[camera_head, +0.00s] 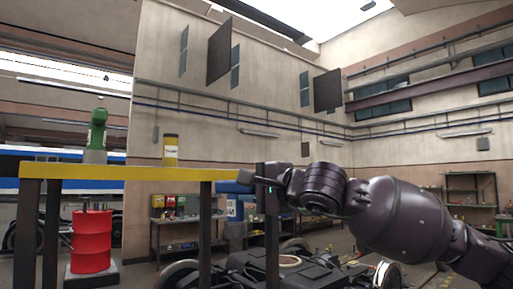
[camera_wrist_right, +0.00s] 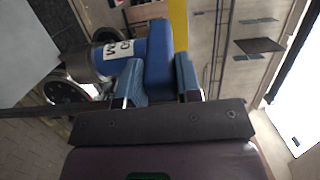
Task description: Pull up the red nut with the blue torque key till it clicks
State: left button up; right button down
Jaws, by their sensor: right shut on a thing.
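My right gripper (camera_head: 262,188) is at the end of the dark arm that comes in from the right, close to the right end of the yellow bench. In the right wrist view its fingers (camera_wrist_right: 160,85) are closed on a blue block-like part, which I take to be the blue torque key (camera_wrist_right: 159,52). In the head view a blue piece (camera_head: 236,187) shows just left of the gripper. I cannot make out the red nut in either view. My left gripper is not in view.
A red drum (camera_head: 91,241) stands below. Dark bogie parts (camera_head: 310,272) lie low in front.

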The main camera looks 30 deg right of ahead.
jog(key=s+a+f+y, duration=0.1)
jog(key=s+a+f, duration=0.1)
jog(key=f, duration=1.3)
jog(key=s+a+f+n+g+y, duration=0.1)
jog(key=a+f, duration=0.3)
jog(key=f, duration=1.1)
jog(key=s+a+f, duration=0.3)
jog(key=f, duration=1.2)
jog(key=shift+s+a+f+n+y, duration=0.2)
jog(key=shift+a+n+y, duration=0.1)
jog(key=shift+a+y, duration=0.1)
